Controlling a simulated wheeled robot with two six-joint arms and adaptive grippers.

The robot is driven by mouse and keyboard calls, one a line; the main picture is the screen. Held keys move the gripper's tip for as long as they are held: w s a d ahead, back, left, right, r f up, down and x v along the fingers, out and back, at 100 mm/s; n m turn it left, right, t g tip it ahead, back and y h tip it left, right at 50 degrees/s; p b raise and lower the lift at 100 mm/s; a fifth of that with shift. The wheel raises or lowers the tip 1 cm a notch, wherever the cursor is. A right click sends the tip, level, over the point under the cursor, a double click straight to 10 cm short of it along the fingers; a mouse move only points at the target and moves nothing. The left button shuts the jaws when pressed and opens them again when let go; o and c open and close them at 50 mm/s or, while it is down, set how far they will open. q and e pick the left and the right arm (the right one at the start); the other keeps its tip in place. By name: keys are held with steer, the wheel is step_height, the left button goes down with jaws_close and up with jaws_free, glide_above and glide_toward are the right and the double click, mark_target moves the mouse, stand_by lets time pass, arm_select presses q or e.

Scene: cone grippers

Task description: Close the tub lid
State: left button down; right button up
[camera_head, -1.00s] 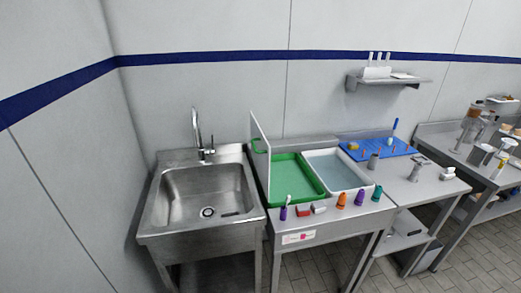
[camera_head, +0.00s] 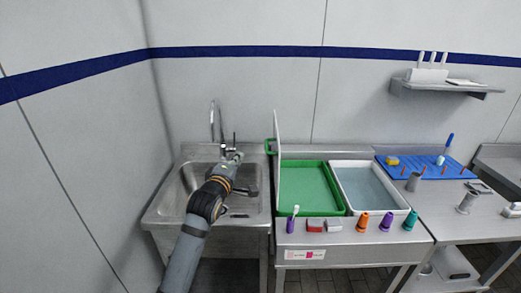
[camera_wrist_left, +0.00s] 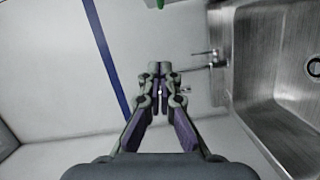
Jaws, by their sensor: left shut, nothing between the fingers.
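The green tub (camera_head: 307,190) sits on the steel table in the head view. Its pale lid (camera_head: 278,165) stands upright along the tub's left side, seen nearly edge-on, with a green handle (camera_head: 270,146) on its left face. My left gripper (camera_head: 236,157) is over the back of the sink, left of the lid and apart from it. In the left wrist view the left gripper (camera_wrist_left: 160,72) is shut and empty, with the fingertips together. A bit of green (camera_wrist_left: 160,3) shows at the top edge there. My right gripper is not in view.
The steel sink (camera_head: 187,205) and its tall faucet (camera_head: 213,118) are close to my left arm. A white tub (camera_head: 368,187) stands right of the green one.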

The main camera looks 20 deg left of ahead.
arm_select(q)
steer(key=w+d+f+p, duration=0.1)
steer(key=w+d+p, duration=0.2)
steer(key=w, duration=0.8)
steer(key=shift+d+f+p, duration=0.2)
steer(key=shift+d+p, duration=0.05)
steer(key=shift+p, duration=0.3)
